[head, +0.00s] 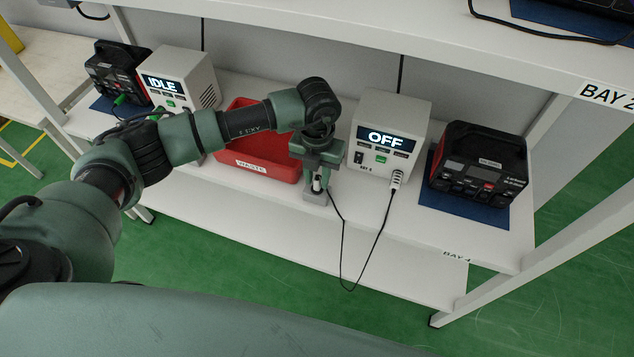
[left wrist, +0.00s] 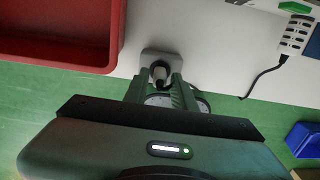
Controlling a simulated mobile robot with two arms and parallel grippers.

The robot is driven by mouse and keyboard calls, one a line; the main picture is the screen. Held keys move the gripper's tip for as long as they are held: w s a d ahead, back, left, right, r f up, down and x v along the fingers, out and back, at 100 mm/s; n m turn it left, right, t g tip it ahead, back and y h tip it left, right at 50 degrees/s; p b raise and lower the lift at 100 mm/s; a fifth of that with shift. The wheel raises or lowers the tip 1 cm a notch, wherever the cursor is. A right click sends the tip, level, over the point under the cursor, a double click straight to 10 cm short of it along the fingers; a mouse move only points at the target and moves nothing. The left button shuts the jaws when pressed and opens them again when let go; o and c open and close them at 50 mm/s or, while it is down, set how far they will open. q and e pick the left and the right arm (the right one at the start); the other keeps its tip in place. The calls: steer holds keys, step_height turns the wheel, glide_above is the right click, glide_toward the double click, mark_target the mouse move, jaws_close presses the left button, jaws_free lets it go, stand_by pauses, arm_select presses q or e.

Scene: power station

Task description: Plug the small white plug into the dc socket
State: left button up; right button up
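The small white plug (head: 317,184) is at a grey holder (head: 315,197) on the bench front edge. My left gripper (head: 317,178) points down over it, one finger on either side. The left wrist view shows the plug (left wrist: 159,74) between the fingertips (left wrist: 160,84), with the grey holder (left wrist: 153,55) behind. Whether the fingers touch the plug is unclear. A thin black cable hangs below the bench between the holder area and a white connector (head: 397,180) on the "OFF" unit (head: 388,116). A black and red power station (head: 477,165) has front sockets too small to identify. My right gripper is out of view.
A red waste bin (head: 262,167) is left of the holder. An "IDLE" unit (head: 181,78) and another black power station (head: 117,72) stand at far left. An upper shelf (head: 400,45) overhangs the back. A blue mat (head: 470,207) lies under the right station.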

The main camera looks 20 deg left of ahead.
mark_target(317, 179)
arm_select(q)
jaws_close()
steer(key=shift+r+p, duration=2)
steer(key=shift+r, duration=1)
